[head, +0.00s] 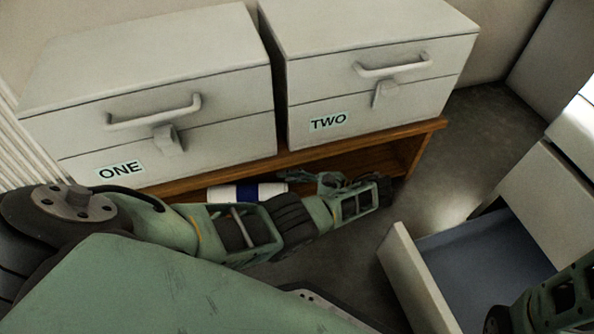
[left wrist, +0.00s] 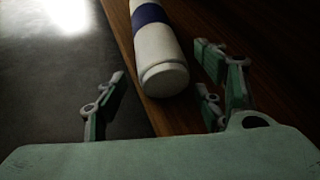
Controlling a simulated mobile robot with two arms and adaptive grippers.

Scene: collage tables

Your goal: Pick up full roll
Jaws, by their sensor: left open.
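A white roll with a dark blue band (head: 221,194) lies on the wooden shelf under the boxes in the head view, partly hidden by my left arm. In the left wrist view the roll (left wrist: 159,58) lies on brown wood, its near end toward the gripper. My left gripper (head: 356,200) is in front of the shelf in the head view. In the left wrist view it (left wrist: 157,85) is open, with one finger left of the roll and two to its right, apart from it. My right gripper is not in view; only part of my right arm shows at the lower right.
Two pale boxes labelled ONE (head: 165,85) and TWO (head: 370,60) stand on the wooden shelf unit (head: 410,150). An open drawer (head: 415,285) juts out at the right. Grey floor (head: 480,140) is clear between shelf and drawer.

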